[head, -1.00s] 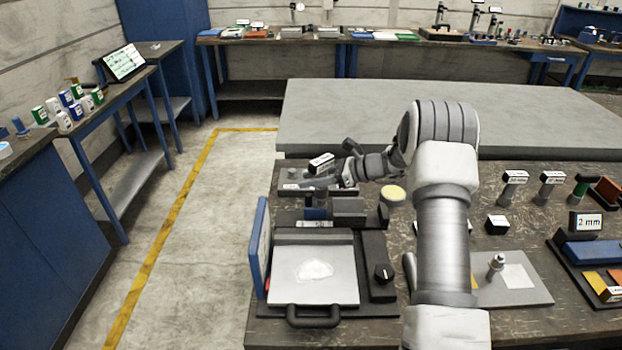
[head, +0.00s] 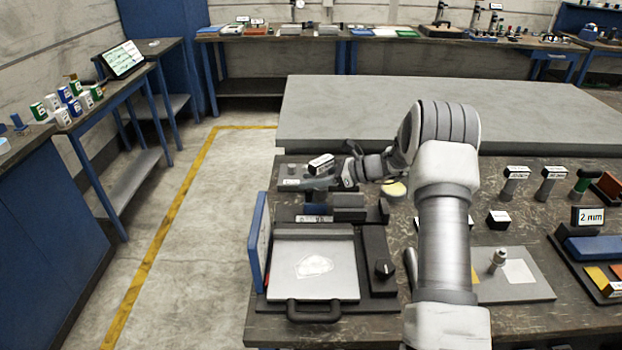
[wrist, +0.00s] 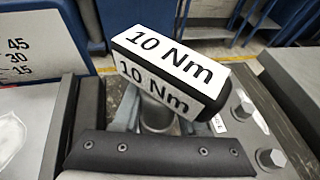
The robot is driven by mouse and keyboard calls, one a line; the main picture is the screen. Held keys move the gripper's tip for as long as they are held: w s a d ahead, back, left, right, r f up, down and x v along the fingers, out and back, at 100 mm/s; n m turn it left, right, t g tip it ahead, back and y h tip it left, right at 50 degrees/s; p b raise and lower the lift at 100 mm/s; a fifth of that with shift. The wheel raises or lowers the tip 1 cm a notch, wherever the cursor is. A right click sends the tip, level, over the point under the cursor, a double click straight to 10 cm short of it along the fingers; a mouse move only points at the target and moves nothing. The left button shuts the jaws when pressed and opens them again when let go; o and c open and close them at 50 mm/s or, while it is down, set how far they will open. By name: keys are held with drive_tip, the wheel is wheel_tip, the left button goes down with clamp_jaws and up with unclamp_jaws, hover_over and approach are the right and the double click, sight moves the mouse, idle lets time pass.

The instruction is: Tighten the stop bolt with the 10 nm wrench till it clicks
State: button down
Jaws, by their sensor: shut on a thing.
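The 10 Nm wrench (wrist: 165,70) shows a black block end with white "10 Nm" labels and a grey round shaft below it in the wrist view. In the head view its labelled block (head: 321,162) stands above the fixture at the bench's far left. My gripper (head: 322,183) is shut on the wrench, with its dark body across the bottom of the wrist view. Two hex bolt heads (wrist: 270,159) sit on a dark block just right of the wrench; I cannot tell which is the stop bolt. The wrench's lower end and its contact are hidden.
A hinged device with a pale plate (head: 312,268) and an upright blue lid (head: 259,243) stands in front of the fixture. A round yellowish dish (head: 395,189) lies right of my gripper. A grey slab (head: 440,105) lies behind the bench. Open floor lies to the left.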

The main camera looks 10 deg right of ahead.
drive_tip(key=shift+f+b, duration=0.3)
drive_tip(key=shift+f, duration=0.2)
idle(0.3)
drive_tip(key=shift+w+d+m+t+h+b, duration=0.2)
drive_tip(key=shift+m+t+h+b, duration=0.4)
drive_tip(key=shift+m+t, duration=0.25)
drive_tip(key=shift+w+d+m+t+h+b, duration=0.1)
drive_tip(key=shift+w+m+t+h+b, duration=0.05)
drive_tip(key=shift+m+t+h+b, duration=0.6)
drive_tip(key=shift+m+t, duration=0.4)
drive_tip(key=shift+m, duration=0.1)
drive_tip(key=shift+w+d+m+t+h+b, duration=0.15)
drive_tip(key=shift+m+t+h+b, duration=0.35)
drive_tip(key=shift+b, duration=0.65)
drive_tip(key=shift+w+d+m+t+h+b, duration=0.15)
drive_tip(key=shift+m+t+h+b, duration=0.15)
drive_tip(key=shift+m+h+b, duration=0.6)
drive_tip(key=shift+a+r+n+y, duration=0.1)
drive_tip(key=shift+r+n+y, duration=0.1)
drive_tip(key=shift+n+y, duration=0.1)
drive_tip(key=shift+n+g+y+p, duration=0.3)
drive_tip(key=shift+n+y+p, duration=0.1)
drive_tip(key=shift+p, duration=0.3)
